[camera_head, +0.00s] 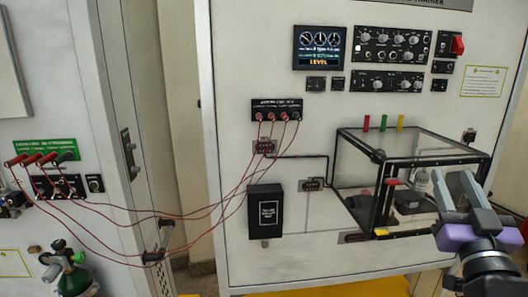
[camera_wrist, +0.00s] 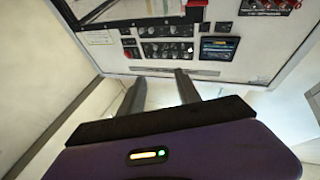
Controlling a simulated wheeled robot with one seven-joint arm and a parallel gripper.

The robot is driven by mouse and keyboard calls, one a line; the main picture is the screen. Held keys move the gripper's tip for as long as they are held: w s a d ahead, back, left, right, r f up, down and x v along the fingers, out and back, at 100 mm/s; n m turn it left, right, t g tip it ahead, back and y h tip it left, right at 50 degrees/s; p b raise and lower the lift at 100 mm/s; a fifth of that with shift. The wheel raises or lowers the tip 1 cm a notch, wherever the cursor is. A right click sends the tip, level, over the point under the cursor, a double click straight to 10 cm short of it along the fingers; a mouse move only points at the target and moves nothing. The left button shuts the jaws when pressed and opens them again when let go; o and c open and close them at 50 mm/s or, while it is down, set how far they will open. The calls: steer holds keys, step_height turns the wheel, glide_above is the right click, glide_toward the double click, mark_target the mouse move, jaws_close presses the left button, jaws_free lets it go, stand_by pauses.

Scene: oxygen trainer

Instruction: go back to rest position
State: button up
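My gripper (camera_head: 457,190) shows at the lower right of the head view, in front of the right end of a clear box with a black frame. Its two grey fingers are raised and apart, with nothing between them. In the wrist view my gripper (camera_wrist: 160,82) also shows its two fingers spread and empty, with the trainer panel beyond them. No object is held. I cannot tell the exact gap between the fingers and the clear box.
The clear box (camera_head: 372,152) projects from the white trainer panel (camera_head: 235,70). A black box (camera_head: 265,212) sits lower on the panel. Red cables (camera_head: 215,207) hang between this panel and the left one. A green cylinder (camera_head: 74,281) stands lower left. A red switch (camera_head: 457,45) is upper right.

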steer(key=s+a+f+g+y+b, duration=0.1)
steer(key=s+a+f, duration=0.4)
steer(key=s+f, duration=0.35)
steer(key=s+a+f+y, duration=0.1)
steer(key=s+a+f, duration=0.5)
steer(key=f, duration=0.4)
steer(key=s+a+f+n+g+y, duration=0.1)
steer(key=s+f, duration=0.3)
steer(key=s, duration=0.4)
steer(key=s+a+f+n+g+y+b, duration=0.1)
steer(key=s+a+f+g+y, duration=0.1)
steer(key=s, duration=0.6)
steer(key=s+a+f+g+y, duration=0.1)
steer(key=s+a+f+g, duration=0.2)
steer(key=s+f, duration=0.5)
steer(key=shift+s+a+f+n+y+b, duration=0.15)
steer(key=shift+s+a+n+y+b, duration=0.2)
steer(key=shift+s+a, duration=0.35)
steer(key=shift+w, duration=0.2)
